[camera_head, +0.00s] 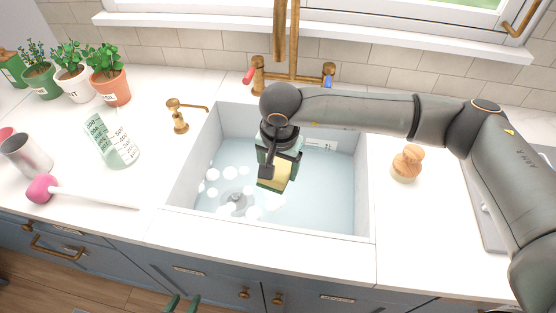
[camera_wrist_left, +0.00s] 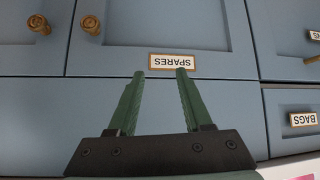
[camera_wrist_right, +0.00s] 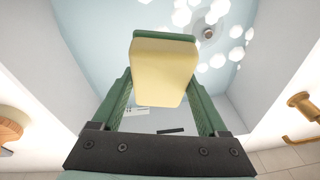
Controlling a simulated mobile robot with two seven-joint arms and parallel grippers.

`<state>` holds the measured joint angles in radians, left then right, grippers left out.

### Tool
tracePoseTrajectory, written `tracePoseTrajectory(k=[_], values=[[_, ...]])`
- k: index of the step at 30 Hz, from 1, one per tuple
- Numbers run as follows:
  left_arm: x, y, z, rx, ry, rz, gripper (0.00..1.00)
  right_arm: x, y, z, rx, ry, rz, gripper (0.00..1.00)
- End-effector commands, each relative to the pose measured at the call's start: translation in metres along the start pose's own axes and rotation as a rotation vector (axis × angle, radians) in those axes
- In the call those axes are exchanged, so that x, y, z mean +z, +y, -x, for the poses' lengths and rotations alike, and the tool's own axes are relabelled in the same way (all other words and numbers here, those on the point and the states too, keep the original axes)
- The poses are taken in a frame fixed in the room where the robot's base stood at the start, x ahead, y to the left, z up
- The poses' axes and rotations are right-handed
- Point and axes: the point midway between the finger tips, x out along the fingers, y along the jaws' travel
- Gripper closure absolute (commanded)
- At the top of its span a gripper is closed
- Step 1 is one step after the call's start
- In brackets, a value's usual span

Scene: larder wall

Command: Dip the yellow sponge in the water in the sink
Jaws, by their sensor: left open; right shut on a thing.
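The yellow sponge (camera_head: 274,177) is held in my right gripper (camera_head: 277,160), over the sink (camera_head: 365,200). In the right wrist view the sponge (camera_wrist_right: 162,72) sits between the two green fingers (camera_wrist_right: 162,88), with a green layer along its far edge. Pale blue water (camera_head: 320,190) with white suds lies in the sink. I cannot tell whether the sponge touches the water. My left gripper (camera_head: 182,303) is open and empty at the bottom of the head view. In the left wrist view its fingers (camera_wrist_left: 158,75) point at the blue cabinet fronts.
A brass tap (camera_head: 292,75) stands behind the sink, and a soap dispenser (camera_head: 179,118) at its left. A wooden brush (camera_head: 407,163) is right of the sink.

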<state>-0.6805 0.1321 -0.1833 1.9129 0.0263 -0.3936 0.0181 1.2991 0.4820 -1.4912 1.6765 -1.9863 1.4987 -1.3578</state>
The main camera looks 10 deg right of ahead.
Motion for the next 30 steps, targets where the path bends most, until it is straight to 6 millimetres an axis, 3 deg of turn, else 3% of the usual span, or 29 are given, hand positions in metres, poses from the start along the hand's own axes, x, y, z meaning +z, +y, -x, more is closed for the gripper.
tracePoseTrajectory(k=[1,17,30], values=[[0.009,-0.001,-0.009,0.0,0.001,0.0,0.5,0.002,0.001,-0.013,0.0,0.0,0.0,0.68],[0.057,0.001,-0.052,0.01,-0.018,0.001,0.5,0.012,0.006,-0.075,0.0,0.001,0.0,0.68],[0.057,0.026,-0.084,0.075,0.003,-0.012,0.5,0.02,0.011,-0.126,0.0,0.001,0.0,0.68]])
